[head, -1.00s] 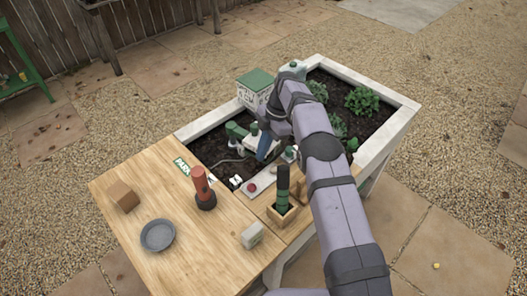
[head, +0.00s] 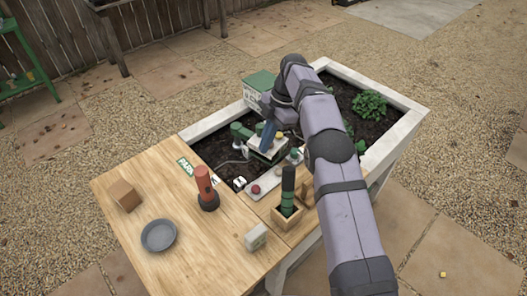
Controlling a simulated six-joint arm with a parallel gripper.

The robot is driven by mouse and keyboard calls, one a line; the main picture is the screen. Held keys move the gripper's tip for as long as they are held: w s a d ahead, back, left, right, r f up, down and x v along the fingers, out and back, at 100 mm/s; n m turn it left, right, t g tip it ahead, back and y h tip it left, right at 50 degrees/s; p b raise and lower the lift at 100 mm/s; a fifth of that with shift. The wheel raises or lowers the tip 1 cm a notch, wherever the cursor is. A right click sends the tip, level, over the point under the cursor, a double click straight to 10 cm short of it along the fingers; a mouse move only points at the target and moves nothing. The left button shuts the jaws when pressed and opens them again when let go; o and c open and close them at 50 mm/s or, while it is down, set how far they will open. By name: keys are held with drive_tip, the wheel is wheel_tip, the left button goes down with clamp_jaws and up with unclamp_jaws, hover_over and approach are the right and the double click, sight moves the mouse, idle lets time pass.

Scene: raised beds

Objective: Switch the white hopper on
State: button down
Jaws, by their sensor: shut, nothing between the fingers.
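A white box with a green lid and dark lettering (head: 257,101) stands at the back of the planter bed, partly hidden by my arm. A smaller white unit (head: 270,153) sits lower in the bed, among green fittings; I cannot tell for sure which of the two is the white hopper. My gripper (head: 266,147) is shut and empty, its blue fingers pointing down at the smaller white unit. I cannot tell whether they touch it. A light strip with a red button (head: 255,188) lies in front. No switch on either white unit can be made out.
A red-and-black torch (head: 205,190), a grey dish (head: 158,236), a brown block (head: 125,195) and a pale block (head: 256,237) stand on the wooden top (head: 205,250). A wooden holder with a dark green tool (head: 287,215) is close to my arm. Leafy plants grow at right.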

drive_tip(key=p+v, duration=0.4)
drive_tip(key=shift+w+a+r, duration=0.15)
drive_tip(key=shift+w, duration=0.05)
